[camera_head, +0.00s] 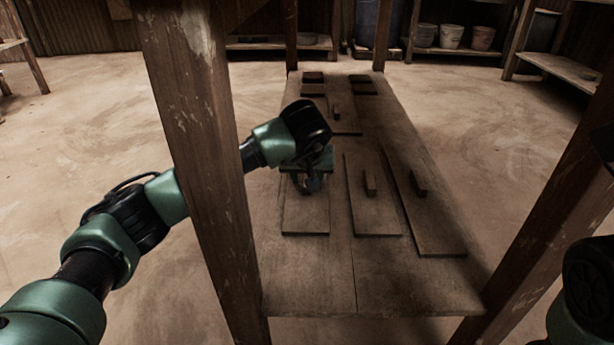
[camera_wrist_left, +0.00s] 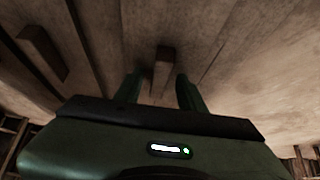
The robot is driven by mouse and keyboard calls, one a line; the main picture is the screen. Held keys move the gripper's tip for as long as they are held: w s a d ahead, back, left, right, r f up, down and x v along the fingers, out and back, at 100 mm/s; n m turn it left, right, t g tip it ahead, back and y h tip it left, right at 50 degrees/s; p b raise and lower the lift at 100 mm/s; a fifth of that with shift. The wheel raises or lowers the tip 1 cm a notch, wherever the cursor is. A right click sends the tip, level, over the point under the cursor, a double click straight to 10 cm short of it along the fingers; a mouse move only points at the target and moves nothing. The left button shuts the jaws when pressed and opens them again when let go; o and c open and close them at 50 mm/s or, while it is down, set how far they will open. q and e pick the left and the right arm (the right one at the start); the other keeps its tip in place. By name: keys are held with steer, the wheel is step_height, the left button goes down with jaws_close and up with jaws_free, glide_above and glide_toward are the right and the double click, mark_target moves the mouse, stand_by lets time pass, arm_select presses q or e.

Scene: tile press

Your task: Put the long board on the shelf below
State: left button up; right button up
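Several flat wooden boards with small block handles lie on the low wooden shelf (camera_head: 310,290). A left board (camera_head: 306,218) lies under my left gripper (camera_head: 308,183). A middle board (camera_head: 376,215) and a longer-looking right board (camera_head: 436,228) lie beside it. I cannot tell for sure which one the task calls the long board. In the left wrist view my left gripper (camera_wrist_left: 160,91) is open, its fingers on either side of a wooden handle (camera_wrist_left: 163,62), with gaps showing. My right gripper is not in view; only a dark part of my right arm shows at the lower right.
A thick wooden post (camera_head: 190,120) stands close to my left arm, and another post (camera_head: 555,215) is at right. Further boards (camera_head: 345,122) and small dark blocks (camera_head: 313,77) lie at the shelf's far end. The shelf's near end is bare.

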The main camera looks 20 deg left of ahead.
arm_select(q)
steer(key=shift+s+r, duration=0.1)
steer(key=shift+r, duration=0.3)
steer(key=p+v, duration=0.7)
steer(key=v, duration=0.4)
